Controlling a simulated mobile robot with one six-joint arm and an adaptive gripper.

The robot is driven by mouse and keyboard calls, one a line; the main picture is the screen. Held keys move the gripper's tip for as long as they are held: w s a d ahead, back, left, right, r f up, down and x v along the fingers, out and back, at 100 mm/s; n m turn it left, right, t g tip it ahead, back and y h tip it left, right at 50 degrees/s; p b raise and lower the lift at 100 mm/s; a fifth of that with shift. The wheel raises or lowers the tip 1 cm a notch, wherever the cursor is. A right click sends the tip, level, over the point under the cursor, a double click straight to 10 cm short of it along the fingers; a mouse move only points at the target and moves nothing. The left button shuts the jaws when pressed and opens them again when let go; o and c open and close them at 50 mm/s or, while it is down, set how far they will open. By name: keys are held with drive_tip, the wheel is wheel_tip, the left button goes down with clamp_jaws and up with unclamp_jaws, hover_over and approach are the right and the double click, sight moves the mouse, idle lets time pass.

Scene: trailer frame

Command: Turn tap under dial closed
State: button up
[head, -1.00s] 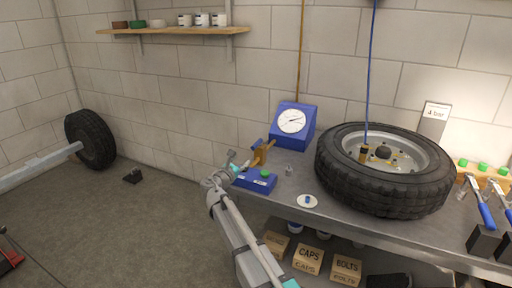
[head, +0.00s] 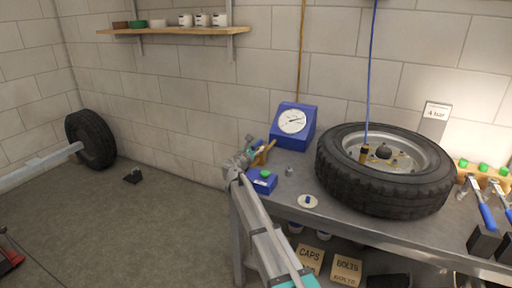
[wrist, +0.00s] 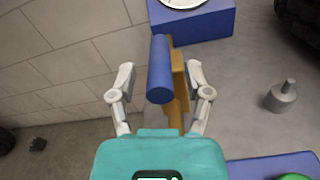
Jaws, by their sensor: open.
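The dial (head: 292,122) is a white round face on a blue sloped box at the back of the bench. The tap (head: 262,157) is brass with a blue handle and stands in front of and to the left of the dial box. In the wrist view the blue handle (wrist: 160,72) lies lengthwise between my fingers, with the brass body (wrist: 181,88) behind and right of it. My gripper (wrist: 160,72) is open, one finger on each side of the handle, with visible gaps. In the head view my gripper (head: 246,152) partly hides the tap.
A blue box with a green button (head: 265,174) sits just in front of the tap. A large tyre (head: 385,170) fills the middle bench. The wall is close behind.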

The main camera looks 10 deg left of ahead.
drive_tip(key=shift+w+d, duration=0.2)
drive_tip(key=shift+w, duration=0.3)
clamp_jaws()
